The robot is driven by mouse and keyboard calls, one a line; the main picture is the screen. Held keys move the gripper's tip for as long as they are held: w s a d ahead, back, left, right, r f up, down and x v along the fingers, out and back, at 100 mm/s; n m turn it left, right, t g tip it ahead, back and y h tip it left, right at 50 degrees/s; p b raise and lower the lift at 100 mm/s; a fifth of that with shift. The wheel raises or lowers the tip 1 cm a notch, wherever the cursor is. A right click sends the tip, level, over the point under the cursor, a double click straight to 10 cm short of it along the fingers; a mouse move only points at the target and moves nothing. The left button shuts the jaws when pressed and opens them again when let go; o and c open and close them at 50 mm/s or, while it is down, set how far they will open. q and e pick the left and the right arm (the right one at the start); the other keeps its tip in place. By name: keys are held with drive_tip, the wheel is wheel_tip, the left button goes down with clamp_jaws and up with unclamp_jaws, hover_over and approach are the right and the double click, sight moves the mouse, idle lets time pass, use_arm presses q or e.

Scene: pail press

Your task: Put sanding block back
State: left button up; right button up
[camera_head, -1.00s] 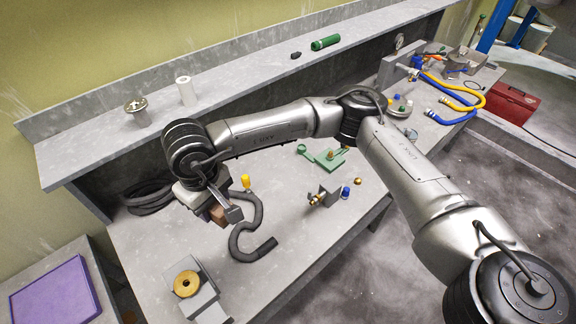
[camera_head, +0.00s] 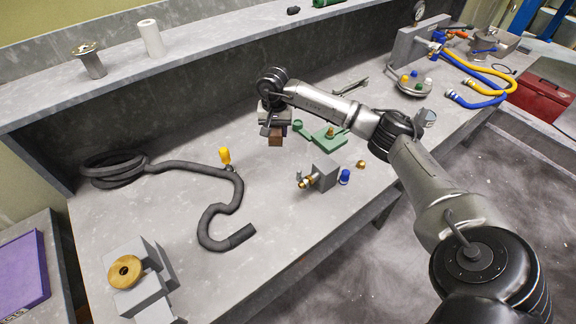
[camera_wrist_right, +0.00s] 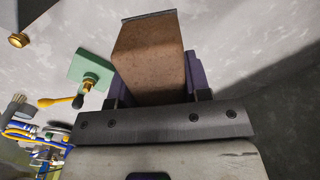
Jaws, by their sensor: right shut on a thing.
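The sanding block (camera_head: 275,141) is a brown block held in my right gripper (camera_head: 275,132), above the bench toward its back, left of the green plate. In the right wrist view the brown sanding block (camera_wrist_right: 150,62) fills the space between the purple-padded fingers of my right gripper (camera_wrist_right: 150,75), with a dark layer along its far edge. The gripper is shut on it, and bare grey surface shows beyond the block. My left gripper is not in view.
A green plate with a brass knob (camera_head: 328,137) lies just right of the gripper. A grey bracket with a brass fitting (camera_head: 318,177) and a blue cap (camera_head: 344,176) stand nearer. A black hose (camera_head: 190,167) and yellow-topped item (camera_head: 225,156) lie left. Clear bench shows mid-front.

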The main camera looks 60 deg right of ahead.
drive_tip(key=s+d+f+m+b, duration=0.1)
drive_tip(key=s+d+f, duration=0.1)
drive_tip(key=d+f, duration=0.15)
hover_over(288, 156)
wheel_tip(288, 156, down, 5)
drive_tip(key=shift+r+b, duration=0.2)
drive_tip(key=shift+b, duration=0.1)
drive_tip(key=shift+f, duration=2.2)
drive_tip(key=shift+d, duration=0.1)
